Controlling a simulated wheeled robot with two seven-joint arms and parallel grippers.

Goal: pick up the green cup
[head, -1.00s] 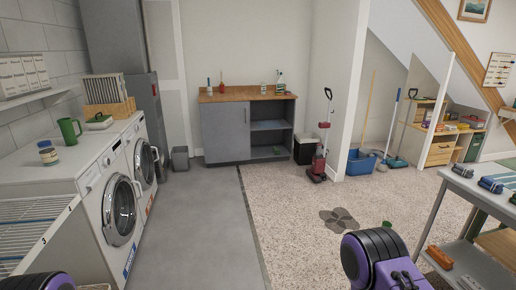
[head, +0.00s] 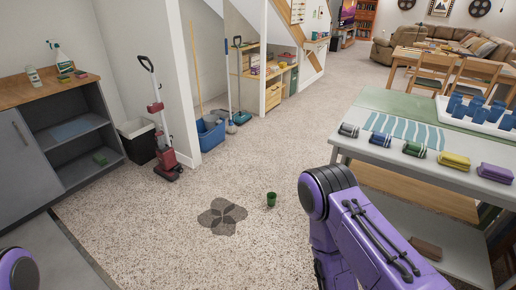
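A small green cup (head: 271,199) stands on the speckled floor, just right of a dark flower-shaped patch. It looks upright, and nothing touches it. My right arm's purple links fill the lower middle right, close to the cup in the picture; its gripper is out of view. Only a purple piece of my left arm shows at the lower left corner, and its gripper is also out of view.
A grey table (head: 356,152) with several small coloured items and a tray (head: 447,113) of blue cups stands at the right. A red upright vacuum (head: 166,160), black bin (head: 137,142) and blue bucket (head: 211,134) stand beyond. Floor around the cup is clear.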

